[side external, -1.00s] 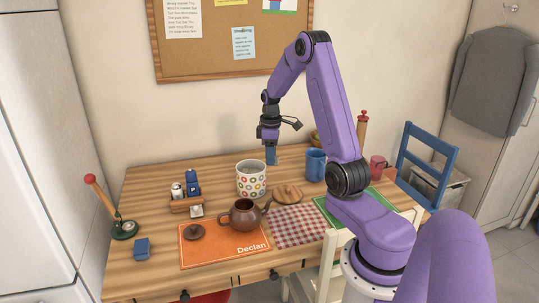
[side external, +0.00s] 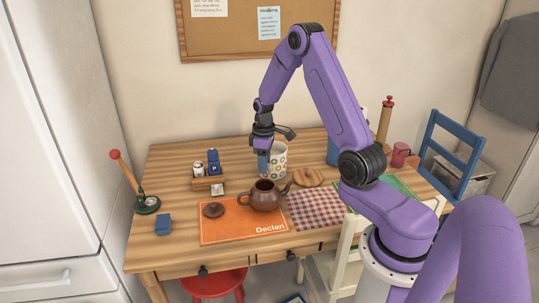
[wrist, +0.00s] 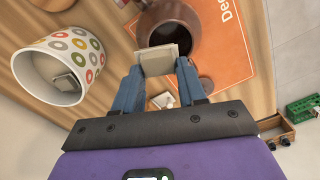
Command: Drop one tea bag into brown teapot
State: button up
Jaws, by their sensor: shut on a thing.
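The brown teapot (side external: 265,197) stands uncovered on an orange placemat marked "Declan". Its brown lid (side external: 213,210) lies on the mat to its left. My gripper (side external: 263,172) is above the table, just behind and above the teapot. In the wrist view, the blue fingers are shut on a pale square tea bag (wrist: 165,59), which overlaps the near edge of the open teapot mouth (wrist: 175,36). The white canister with coloured rings (side external: 279,160) stands behind my gripper and is partly hidden by it. In the wrist view a pale square bag (wrist: 68,83) shows inside the canister.
A round wooden lid (side external: 308,178) lies right of the teapot, behind a red checked cloth (side external: 315,209). A wooden caddy (side external: 208,183) with small containers stands left, a white item at its front. A blue box (side external: 163,225) lies front left. A blue mug is partly hidden by my arm.

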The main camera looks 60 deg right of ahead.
jog(key=shift+f, duration=2.3)
jog(key=o, duration=1.1)
jog(key=shift+r, duration=0.1)
notch_tip(320, 180, up, 17)
jog(key=shift+r, duration=0.15)
